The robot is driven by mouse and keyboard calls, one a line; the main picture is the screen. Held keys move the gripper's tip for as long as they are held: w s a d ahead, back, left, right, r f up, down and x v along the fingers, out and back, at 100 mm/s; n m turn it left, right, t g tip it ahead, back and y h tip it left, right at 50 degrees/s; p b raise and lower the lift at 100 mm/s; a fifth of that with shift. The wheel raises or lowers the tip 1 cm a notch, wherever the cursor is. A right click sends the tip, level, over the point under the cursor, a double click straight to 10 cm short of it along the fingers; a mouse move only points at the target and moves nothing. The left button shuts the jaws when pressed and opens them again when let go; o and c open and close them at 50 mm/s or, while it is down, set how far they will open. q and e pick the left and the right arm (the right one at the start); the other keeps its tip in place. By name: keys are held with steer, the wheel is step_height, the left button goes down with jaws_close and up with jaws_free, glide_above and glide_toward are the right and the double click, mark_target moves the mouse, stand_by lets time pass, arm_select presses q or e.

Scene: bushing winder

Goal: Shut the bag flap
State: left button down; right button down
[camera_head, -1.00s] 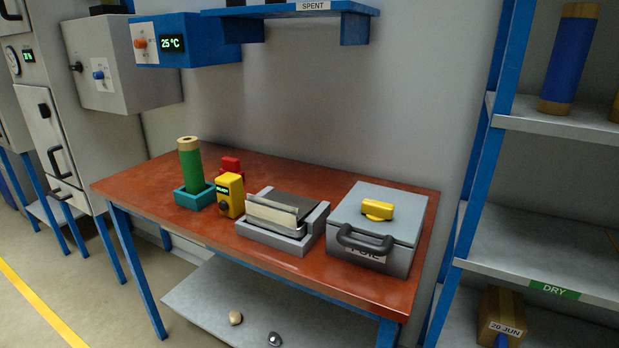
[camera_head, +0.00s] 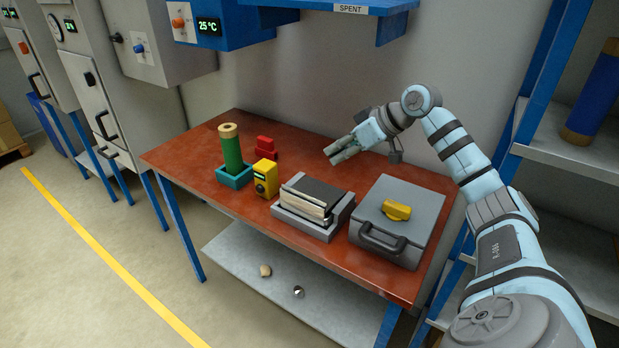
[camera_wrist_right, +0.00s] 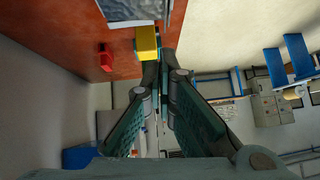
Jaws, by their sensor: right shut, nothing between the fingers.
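The bag (camera_head: 310,202) sits in a grey tray (camera_head: 333,228) on the red-brown table. It has a dark upper panel, likely the flap, and pale layers showing along its front edge; I cannot tell whether the flap is open or shut. My right gripper (camera_head: 333,155) is shut and empty, above the back of the table, behind the bag and apart from it. Its fingers (camera_wrist_right: 162,70) also show closed together in the right wrist view, where part of the grey tray (camera_wrist_right: 130,22) shows at the top edge. My left gripper is not in view.
Left of the tray are a yellow device (camera_head: 265,179), a red object (camera_head: 266,147) and a green cylinder in a teal holder (camera_head: 235,177). A grey lidded box (camera_head: 409,206) stands right of the tray. A blue shelf (camera_head: 335,8) hangs above.

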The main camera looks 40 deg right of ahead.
steer(key=x, duration=0.4)
steer(key=s+f+p+x, duration=0.1)
steer(key=x, duration=0.7)
steer(key=shift+s+f, duration=0.15)
steer(key=shift+s, duration=0.05)
steer(key=shift+f, duration=0.4)
steer(key=shift+a+f+h+p, duration=0.3)
steer(key=shift+a+p, duration=0.05)
steer(key=shift+p, duration=0.5)
steer(key=shift+s, duration=0.15)
